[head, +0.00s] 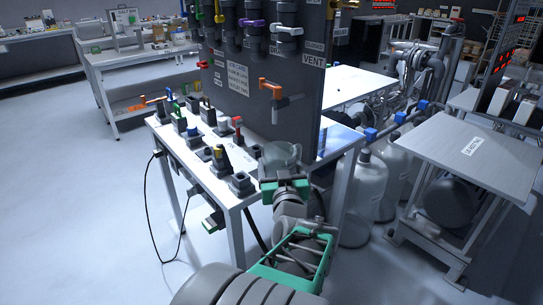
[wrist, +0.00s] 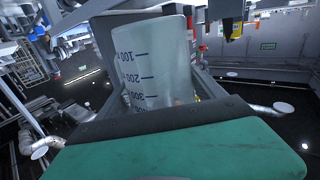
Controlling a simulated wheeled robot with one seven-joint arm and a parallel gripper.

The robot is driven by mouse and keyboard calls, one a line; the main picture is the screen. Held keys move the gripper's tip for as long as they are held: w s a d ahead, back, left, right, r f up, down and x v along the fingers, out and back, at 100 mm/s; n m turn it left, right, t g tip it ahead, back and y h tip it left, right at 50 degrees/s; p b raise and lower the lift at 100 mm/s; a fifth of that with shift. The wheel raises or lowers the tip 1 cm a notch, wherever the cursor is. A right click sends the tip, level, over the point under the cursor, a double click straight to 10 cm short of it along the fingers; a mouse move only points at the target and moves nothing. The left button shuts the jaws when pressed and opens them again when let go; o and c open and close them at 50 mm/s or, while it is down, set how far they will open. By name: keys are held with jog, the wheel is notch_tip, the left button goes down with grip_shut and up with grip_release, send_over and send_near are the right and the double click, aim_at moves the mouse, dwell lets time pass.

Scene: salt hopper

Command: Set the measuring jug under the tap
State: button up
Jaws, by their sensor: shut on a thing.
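The clear measuring jug (head: 280,156) is at the front right corner of the white bench in the head view. My gripper (head: 285,182) is shut on it from the front. In the wrist view the jug (wrist: 155,65) shows blue markings of 100, 200 and 300, behind a green gripper pad (wrist: 180,148). The tap (head: 275,98) with an orange handle sticks out of the grey panel, with its spout above the jug in the picture. I cannot tell whether the jug's base touches the bench or whether it is directly below the spout.
The white bench (head: 180,150) holds several valves and switches with coloured handles, left of the jug. The grey panel (head: 305,85) stands behind. Large bottles (head: 365,185) stand on the floor to the right, near a side table (head: 440,150). Open floor lies at the left.

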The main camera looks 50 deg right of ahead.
jog(key=w+d+f, duration=0.1)
jog(key=w+d, duration=0.1)
jog(key=w+d+f, duration=0.1)
jog(key=w+d, duration=0.2)
jog(key=w+d+f, duration=0.1)
jog(key=w+d, duration=0.2)
jog(key=shift+d+f, duration=0.15)
jog(key=shift+d, duration=0.05)
jog(key=shift+f+b, duration=0.35)
jog(key=shift+b, duration=0.05)
jog(key=o, duration=1.4)
jog(key=shift+r, duration=0.1)
jog(key=shift+r+p, duration=0.35)
jog(key=shift+p, duration=0.2)
jog(key=v, duration=0.6)
jog(key=b+v, duration=0.1)
jog(key=v, duration=0.5)
jog(key=shift+s+f, duration=0.1)
jog(key=shift+f, duration=0.1)
